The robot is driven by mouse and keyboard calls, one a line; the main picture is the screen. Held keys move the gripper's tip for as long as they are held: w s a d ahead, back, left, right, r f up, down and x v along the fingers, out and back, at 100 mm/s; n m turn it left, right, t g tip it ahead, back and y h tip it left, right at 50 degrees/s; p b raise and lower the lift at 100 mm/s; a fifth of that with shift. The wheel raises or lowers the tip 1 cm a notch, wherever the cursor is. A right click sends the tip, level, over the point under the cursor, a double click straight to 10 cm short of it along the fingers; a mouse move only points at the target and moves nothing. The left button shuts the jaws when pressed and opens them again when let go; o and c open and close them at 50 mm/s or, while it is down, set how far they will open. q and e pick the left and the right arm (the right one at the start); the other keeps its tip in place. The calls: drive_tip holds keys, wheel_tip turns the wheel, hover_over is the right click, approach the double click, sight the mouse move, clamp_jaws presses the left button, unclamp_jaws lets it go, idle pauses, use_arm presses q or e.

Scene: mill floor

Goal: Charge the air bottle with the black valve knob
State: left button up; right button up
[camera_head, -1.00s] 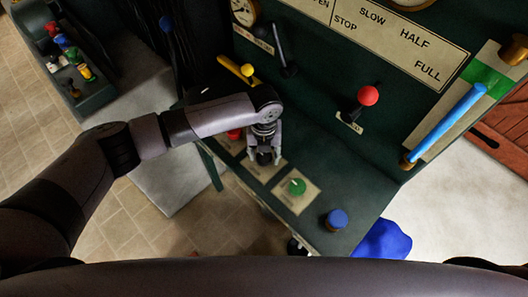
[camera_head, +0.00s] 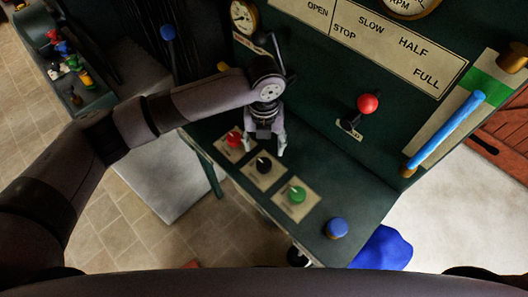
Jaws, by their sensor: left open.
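The black valve knob (camera_head: 264,164) sits on a cream plate on the dark green console ledge, between the red knob (camera_head: 234,139) and the green knob (camera_head: 296,194). My left gripper (camera_head: 265,147) is open and empty, with its fingers pointing down. In the picture its fingertips are just above and behind the black knob, which shows clear of them; the exact gap cannot be told. No air bottle can be made out. A round gauge (camera_head: 243,17) is at the top of the panel. My right gripper is not in view.
A blue knob (camera_head: 337,228) is at the ledge's near end, with a blue cloth (camera_head: 383,249) beside it. A red-balled lever (camera_head: 368,104) and a long blue handle (camera_head: 446,131) stick out from the panel. A bin (camera_head: 92,100) of coloured items is at upper left.

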use_arm(q)
wheel_tip(320, 180, up, 2)
drive_tip(key=shift+r, duration=0.25)
idle(0.4)
